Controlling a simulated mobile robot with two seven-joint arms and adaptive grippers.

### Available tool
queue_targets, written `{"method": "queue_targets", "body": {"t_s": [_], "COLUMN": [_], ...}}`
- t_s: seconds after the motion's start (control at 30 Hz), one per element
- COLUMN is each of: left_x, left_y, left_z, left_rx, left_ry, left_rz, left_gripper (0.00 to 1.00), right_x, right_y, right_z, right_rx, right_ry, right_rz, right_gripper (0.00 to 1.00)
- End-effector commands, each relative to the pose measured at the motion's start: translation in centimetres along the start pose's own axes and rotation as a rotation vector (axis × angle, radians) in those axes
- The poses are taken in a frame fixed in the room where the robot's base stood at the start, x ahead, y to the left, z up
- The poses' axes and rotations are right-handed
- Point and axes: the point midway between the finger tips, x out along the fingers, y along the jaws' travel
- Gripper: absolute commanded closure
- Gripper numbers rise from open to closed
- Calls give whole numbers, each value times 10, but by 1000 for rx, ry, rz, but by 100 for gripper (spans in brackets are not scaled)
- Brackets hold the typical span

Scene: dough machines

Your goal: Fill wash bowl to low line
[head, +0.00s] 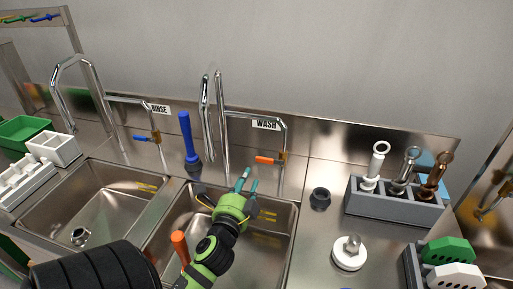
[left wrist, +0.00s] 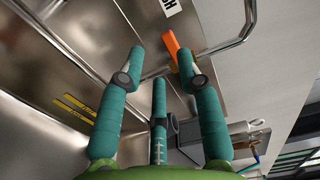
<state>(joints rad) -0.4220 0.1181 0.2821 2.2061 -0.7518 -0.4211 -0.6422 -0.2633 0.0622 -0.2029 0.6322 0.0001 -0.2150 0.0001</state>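The orange tap lever (head: 265,160) sits on the pipe under the WASH label (head: 265,125). The tall wash spout (head: 220,130) rises behind the bowl. My left gripper (head: 248,182) is over the bowl's back edge, a little in front of and below the lever. In the left wrist view its teal fingers (left wrist: 166,65) are spread with nothing between them, and the orange lever (left wrist: 171,48) shows beyond the tips. My right gripper is out of view.
An orange rod (head: 180,246) stands at the bowl's left side, partly behind my arm. A blue-handled tool (head: 188,140) stands behind the divider. The rinse sink (head: 100,190) is at left. A black cap (head: 320,198), white disc (head: 349,253) and grey rack (head: 392,207) are at right.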

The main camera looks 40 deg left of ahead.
Motion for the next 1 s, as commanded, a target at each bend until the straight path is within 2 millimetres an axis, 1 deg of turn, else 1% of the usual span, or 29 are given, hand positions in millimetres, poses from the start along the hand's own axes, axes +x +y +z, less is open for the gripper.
{"method": "queue_targets", "body": {"t_s": [0.07,0.23,0.3,0.33,0.4,0.47,0.6,0.7,0.83,1.0], "left_x": [3,14,20,22,28,32,44,52,62,76], "left_y": [-2,-2,-2,-2,-1,-2,-1,-1,-1,-1], "left_z": [0,-1,0,0,0,-1,-1,0,-1,0], "left_rx": [2,-2,-2,-2,-3,-4,-4,-4,-5,-5], "left_ry": [1,2,1,1,1,2,2,1,1,1], "left_rz": [-2,0,-1,-1,0,-1,0,0,1,0], "left_gripper": [65,65,65,65,65,65,65,65,65,65], "right_x": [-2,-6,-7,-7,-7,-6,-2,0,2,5], "right_y": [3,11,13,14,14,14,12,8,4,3], "right_z": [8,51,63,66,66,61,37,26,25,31], "right_rx": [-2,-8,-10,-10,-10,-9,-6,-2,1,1], "right_ry": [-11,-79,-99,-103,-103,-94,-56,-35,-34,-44], "right_rz": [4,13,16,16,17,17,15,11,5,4], "right_gripper": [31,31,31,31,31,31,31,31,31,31]}}
